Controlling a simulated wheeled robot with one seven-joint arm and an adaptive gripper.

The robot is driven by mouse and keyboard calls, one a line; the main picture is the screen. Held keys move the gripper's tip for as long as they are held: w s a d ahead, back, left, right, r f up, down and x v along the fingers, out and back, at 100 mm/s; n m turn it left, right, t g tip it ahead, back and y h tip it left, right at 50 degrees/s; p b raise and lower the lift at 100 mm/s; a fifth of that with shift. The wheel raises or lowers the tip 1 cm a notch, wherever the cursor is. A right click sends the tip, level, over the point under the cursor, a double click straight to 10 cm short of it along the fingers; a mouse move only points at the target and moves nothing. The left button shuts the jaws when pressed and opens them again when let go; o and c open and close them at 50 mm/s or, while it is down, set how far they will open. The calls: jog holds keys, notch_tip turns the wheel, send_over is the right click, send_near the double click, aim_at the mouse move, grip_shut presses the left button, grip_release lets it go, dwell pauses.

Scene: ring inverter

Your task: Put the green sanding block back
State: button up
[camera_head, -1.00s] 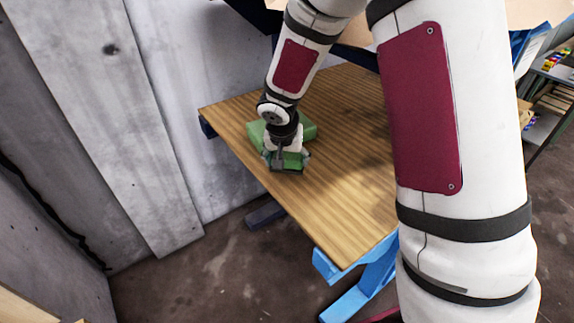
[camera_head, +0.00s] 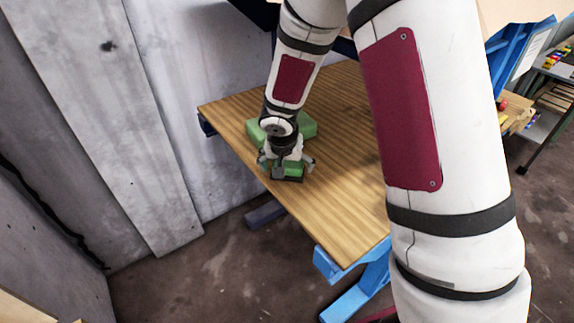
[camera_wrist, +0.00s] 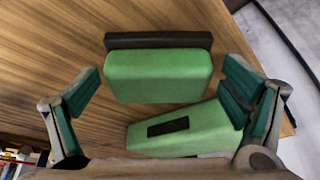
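A green sanding block (camera_head: 292,170) with a dark base lies near the front edge of the wooden table, beneath my gripper (camera_head: 287,163). In the wrist view the block (camera_wrist: 158,77) lies between the spread fingers, with a gap on both sides. My gripper (camera_wrist: 160,95) is open and holds nothing. A larger green piece (camera_head: 307,126) with a dark rectangular patch sits just behind the block. It shows in the wrist view (camera_wrist: 205,137) below the block, very close to it, and the right finger covers part of it. Whether the two touch is unclear.
The wooden tabletop (camera_head: 345,150) is clear to the right of the green pieces. A concrete wall (camera_head: 180,60) stands close at the left. A shelf (camera_head: 550,110) with small items is at the far right. Blue table legs (camera_head: 345,290) stand below the front edge.

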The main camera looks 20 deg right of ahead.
jog(key=shift+r, duration=0.1)
jog(key=shift+r+p, duration=0.3)
jog(key=p+v, duration=0.2)
jog(key=v, duration=1)
jog(key=s+d+r+n, duration=0.2)
jog(key=s+d+r, duration=0.3)
jog(key=s+r, duration=0.7)
jog(key=s+a+r+n+y, duration=0.1)
jog(key=s, duration=0.7)
jog(key=s+a+r+n+y, duration=0.1)
jog(key=s+r+n, duration=0.1)
jog(key=s, duration=0.6)
jog(key=shift+n, duration=0.3)
